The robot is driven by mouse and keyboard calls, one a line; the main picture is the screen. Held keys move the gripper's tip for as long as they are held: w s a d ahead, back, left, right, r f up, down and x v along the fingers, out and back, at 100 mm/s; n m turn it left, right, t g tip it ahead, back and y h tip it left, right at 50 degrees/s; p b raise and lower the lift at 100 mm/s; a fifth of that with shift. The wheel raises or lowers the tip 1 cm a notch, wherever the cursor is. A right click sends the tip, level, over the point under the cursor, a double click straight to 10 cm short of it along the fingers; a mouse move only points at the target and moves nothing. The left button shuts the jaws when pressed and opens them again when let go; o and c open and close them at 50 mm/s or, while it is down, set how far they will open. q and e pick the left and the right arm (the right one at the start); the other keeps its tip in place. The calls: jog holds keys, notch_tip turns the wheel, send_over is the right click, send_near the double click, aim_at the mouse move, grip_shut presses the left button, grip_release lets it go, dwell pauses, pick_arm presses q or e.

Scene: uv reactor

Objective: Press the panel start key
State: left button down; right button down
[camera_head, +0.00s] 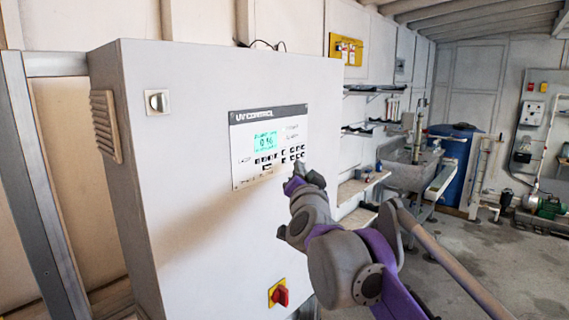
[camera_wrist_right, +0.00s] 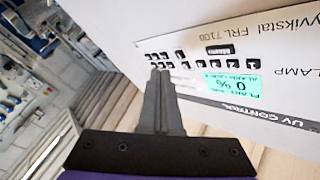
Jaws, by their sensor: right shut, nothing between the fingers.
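The UV control panel (camera_head: 242,168) is on the front of a white cabinet, with a lit green display (camera_head: 265,142) and small black keys (camera_head: 265,159). The panel also shows in the right wrist view (camera_wrist_right: 215,88), upside down, its display (camera_wrist_right: 236,84) reading 0 %. My right gripper (camera_head: 299,166) is shut and empty at the panel's lower right, by the end of the key rows. In the wrist view its fingertips (camera_wrist_right: 160,72) overlap the edge of the keys (camera_wrist_right: 165,56). I cannot tell whether they touch. The start key's label is not readable. My left gripper is not in view.
A sink (camera_head: 412,170), a blue barrel (camera_head: 458,160) and pipes stand behind on the right. The floor at right is partly clear.

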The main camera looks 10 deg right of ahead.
jog(key=shift+w+a, duration=0.45)
jog(key=shift+w, duration=0.15)
jog(key=shift+w+a, duration=0.1)
dwell(1.6)
jog(key=shift+w+a, duration=0.15)
jog(key=shift+w, duration=0.1)
jog(key=shift+w+a+p, duration=0.15)
jog(key=shift+a+p, duration=0.05)
jog(key=shift+p, duration=0.1)
dwell(0.5)
jog(key=shift+d, duration=0.1)
jog(key=shift+s+d, duration=0.35)
jog(key=shift+s, duration=0.2)
